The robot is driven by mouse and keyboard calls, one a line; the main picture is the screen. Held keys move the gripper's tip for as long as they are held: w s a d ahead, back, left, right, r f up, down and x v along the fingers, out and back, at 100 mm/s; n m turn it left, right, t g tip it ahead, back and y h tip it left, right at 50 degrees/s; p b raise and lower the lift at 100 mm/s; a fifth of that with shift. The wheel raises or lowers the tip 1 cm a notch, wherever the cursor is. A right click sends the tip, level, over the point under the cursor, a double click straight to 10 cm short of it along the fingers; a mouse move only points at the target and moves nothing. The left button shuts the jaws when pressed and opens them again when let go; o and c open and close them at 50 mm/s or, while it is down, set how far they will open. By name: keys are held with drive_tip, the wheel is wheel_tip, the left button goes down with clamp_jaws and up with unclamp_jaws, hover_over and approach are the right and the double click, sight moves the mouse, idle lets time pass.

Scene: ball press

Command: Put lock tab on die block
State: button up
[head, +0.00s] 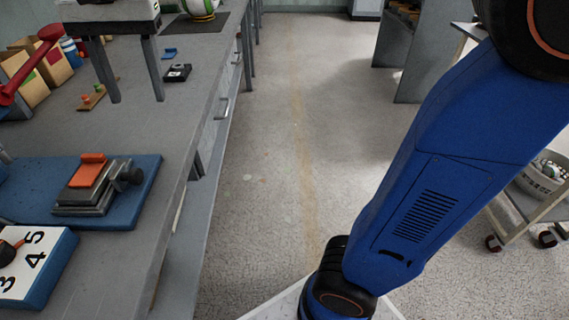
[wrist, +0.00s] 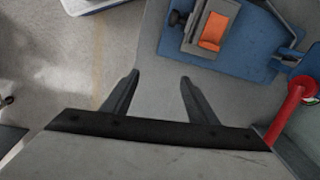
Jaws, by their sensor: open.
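An orange tab-like piece (head: 88,172) lies on a grey metal block (head: 88,200) with a dark knob at its side. The block sits on a blue plate (head: 135,200) on the bench. In the wrist view, the orange piece (wrist: 214,32) shows on the grey block (wrist: 195,43) at the upper right, over the blue plate (wrist: 260,58). I cannot tell for certain whether these are the lock tab and the die block. My gripper (wrist: 159,77) is open and empty, apart from the block, which lies ahead and right of the fingers. The head view does not show my gripper.
The grey bench (head: 150,125) runs along the left. A numbered white-and-blue board (head: 45,262) stands near its front. A red lever (wrist: 292,108) is close at right in the wrist view. Small parts (head: 178,72) lie farther back. The floor (head: 270,150) beside the bench is clear.

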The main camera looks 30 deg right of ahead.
drive_tip(key=s+d+f+n+t, duration=0.2)
drive_tip(key=s+d+f, duration=0.5)
drive_tip(key=d+f, duration=0.4)
drive_tip(key=s+d+f+n+t, duration=0.1)
drive_tip(key=s+d+f+n, duration=0.1)
drive_tip(key=s+d+f, duration=0.5)
drive_tip(key=d+f, duration=0.3)
drive_tip(key=d, duration=0.4)
drive_tip(key=shift+s+d+f+n+t+h, duration=0.2)
drive_tip(key=shift+f+n+t+h, duration=0.1)
drive_tip(key=shift+f+t, duration=0.1)
drive_tip(key=shift+r, duration=0.1)
drive_tip(key=shift+c, duration=0.3)
